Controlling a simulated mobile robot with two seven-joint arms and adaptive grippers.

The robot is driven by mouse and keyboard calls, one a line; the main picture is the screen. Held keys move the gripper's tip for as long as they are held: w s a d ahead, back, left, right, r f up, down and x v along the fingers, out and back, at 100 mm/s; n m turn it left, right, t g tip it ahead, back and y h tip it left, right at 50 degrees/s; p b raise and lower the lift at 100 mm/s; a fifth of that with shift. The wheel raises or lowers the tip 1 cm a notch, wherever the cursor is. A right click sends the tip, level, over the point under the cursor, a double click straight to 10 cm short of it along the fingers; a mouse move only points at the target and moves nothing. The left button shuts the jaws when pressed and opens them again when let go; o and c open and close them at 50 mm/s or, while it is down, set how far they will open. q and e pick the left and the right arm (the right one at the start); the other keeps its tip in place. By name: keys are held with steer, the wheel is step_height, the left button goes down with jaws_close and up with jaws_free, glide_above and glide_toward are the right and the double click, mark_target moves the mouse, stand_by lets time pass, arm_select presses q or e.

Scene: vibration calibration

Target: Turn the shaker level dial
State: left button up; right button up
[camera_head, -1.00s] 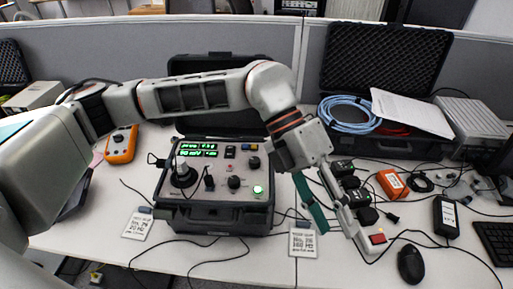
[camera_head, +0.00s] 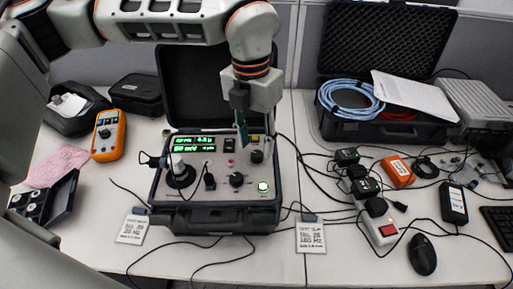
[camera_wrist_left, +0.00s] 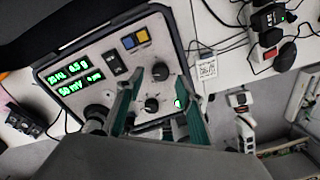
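The shaker unit is an open black case (camera_head: 215,219) with a grey control panel (camera_head: 208,187), lit green displays and several black knobs. A black knob (camera_head: 237,180) sits at the panel's lower middle and another (camera_head: 257,156) at its upper right. Their labels are too small to read. My left gripper (camera_head: 249,146) is over the panel's right part. In the left wrist view its teal-padded fingers (camera_wrist_left: 158,80) are apart, with the upper knob (camera_wrist_left: 160,71) and lower knob (camera_wrist_left: 152,103) showing between them. I cannot tell whether they touch a knob. My right gripper is not in view.
The case lid stands open behind the panel. A lit green button (camera_head: 263,187) is at the panel's lower right. Cables, black adapters and a power strip (camera_head: 382,230) lie to the right. An orange multimeter (camera_head: 108,135) is at the left. Label cards (camera_head: 310,237) lie in front.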

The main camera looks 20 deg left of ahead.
mark_target(257, 156)
arm_select(q)
steer(key=shift+f, duration=1.35)
jaws_close()
steer(key=shift+n, duration=0.4)
steer(key=shift+d+r+n+p, duration=0.1)
steer(key=shift+n+p, duration=0.2)
steer(key=shift+n, duration=0.7)
steer(key=n, duration=0.3)
steer(key=shift+s+n, duration=0.1)
steer(key=shift+n, duration=0.3)
steer(key=n, duration=0.6)
steer(key=shift+t+p, duration=0.3)
steer(key=shift+n, duration=0.3)
